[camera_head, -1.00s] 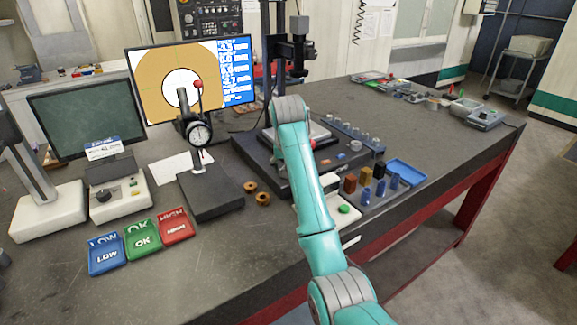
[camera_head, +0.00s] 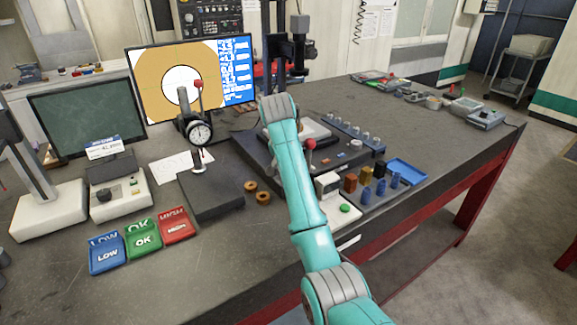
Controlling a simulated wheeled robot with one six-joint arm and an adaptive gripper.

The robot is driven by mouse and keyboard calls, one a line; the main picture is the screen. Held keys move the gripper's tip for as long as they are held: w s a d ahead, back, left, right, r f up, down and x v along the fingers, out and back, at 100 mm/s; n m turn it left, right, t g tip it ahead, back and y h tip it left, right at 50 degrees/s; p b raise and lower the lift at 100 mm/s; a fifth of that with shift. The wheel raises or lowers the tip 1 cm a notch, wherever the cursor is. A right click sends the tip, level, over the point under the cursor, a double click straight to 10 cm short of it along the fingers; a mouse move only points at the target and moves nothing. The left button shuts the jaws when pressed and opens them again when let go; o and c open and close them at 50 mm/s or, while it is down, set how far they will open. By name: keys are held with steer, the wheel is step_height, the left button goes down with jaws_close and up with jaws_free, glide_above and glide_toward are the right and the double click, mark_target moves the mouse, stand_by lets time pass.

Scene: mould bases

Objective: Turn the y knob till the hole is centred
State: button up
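The hole shows as a white disc (camera_head: 176,88) inside a tan ring on the monitor (camera_head: 240,70) at the back. The disc lies near the middle of the picture area, partly covered by the dial gauge in front. The measuring machine's dark base (camera_head: 258,150) stands behind my arm, with its camera column (camera_head: 291,50) rising above. A red-topped knob (camera_head: 309,144) shows just right of my arm; I cannot tell whether it is the y knob. My gripper is hidden behind my teal arm, so its fingers and any contact do not show.
A dial gauge stand (camera_head: 210,195) is left of my arm, with two brass rings (camera_head: 263,198) beside it. Blue, green and red trays (camera_head: 142,240) lie front left. A rack of coloured blocks (camera_head: 372,192) and a blue tray (camera_head: 406,170) are to the right.

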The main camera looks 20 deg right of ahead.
steer(key=shift+m+g+h, duration=0.6)
steer(key=shift+m+g, duration=0.1)
steer(key=shift+m, duration=1.6)
steer(key=o, duration=1.1)
steer(key=shift+a, duration=0.1)
steer(key=shift+o, duration=0.2)
